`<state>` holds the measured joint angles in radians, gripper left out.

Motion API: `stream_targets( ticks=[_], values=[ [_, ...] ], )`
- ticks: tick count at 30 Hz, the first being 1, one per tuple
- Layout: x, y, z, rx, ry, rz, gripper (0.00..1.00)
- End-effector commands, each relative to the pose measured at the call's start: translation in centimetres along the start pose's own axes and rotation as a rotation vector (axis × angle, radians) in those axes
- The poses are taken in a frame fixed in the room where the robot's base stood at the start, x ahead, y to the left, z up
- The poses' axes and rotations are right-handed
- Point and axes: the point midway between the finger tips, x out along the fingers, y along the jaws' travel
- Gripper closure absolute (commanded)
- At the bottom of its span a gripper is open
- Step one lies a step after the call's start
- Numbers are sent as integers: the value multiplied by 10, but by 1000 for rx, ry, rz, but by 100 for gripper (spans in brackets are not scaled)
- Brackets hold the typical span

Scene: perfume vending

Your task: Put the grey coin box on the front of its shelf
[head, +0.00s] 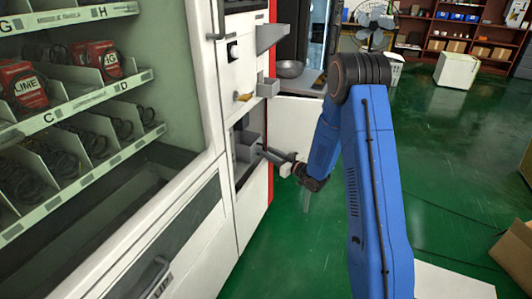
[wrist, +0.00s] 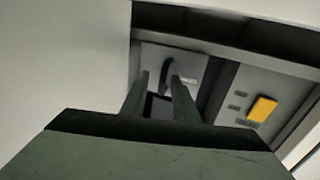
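The grey coin box (head: 246,151) sits inside the lower opening of the vending machine (head: 205,170). In the wrist view, the coin box (wrist: 195,66) shows a grey face with a dark curved handle (wrist: 166,72). My gripper (head: 265,150) reaches in from the right, close to the box. In the wrist view, the two fingers of my gripper (wrist: 160,80) are apart, with the handle showing between their tips, nearer the right finger. Whether the fingers touch the handle cannot be told. The shelf under the box is mostly hidden.
An open white door (head: 305,130) stands behind my arm. A yellow part (wrist: 262,108) is on a grey panel beside the box. A grey ledge (head: 270,36) juts out above the opening. Green floor (head: 440,130) is clear at right; a cardboard box (head: 515,250) lies at far right.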

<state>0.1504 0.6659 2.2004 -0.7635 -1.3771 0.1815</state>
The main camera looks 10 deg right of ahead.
Motion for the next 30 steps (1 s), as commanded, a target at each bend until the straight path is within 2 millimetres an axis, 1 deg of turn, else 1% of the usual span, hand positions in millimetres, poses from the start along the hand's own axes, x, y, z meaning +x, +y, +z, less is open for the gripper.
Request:
stream_targets(
  ticks=[1,3,9,12,15,19,24,27,30],
  values=[
    [-11,2,0,1,0,4,73],
    [-25,1,0,1,-1,3,73],
    [-63,2,0,1,0,4,73],
    [-78,1,0,2,0,2,73],
    [-88,1,0,1,0,2,73],
    [-95,0,0,1,0,1,73],
    [-96,1,-2,-5,-6,4,73],
    [-95,2,-10,-25,-33,22,73],
    [-93,6,-24,-60,-86,57,73]
  ],
)
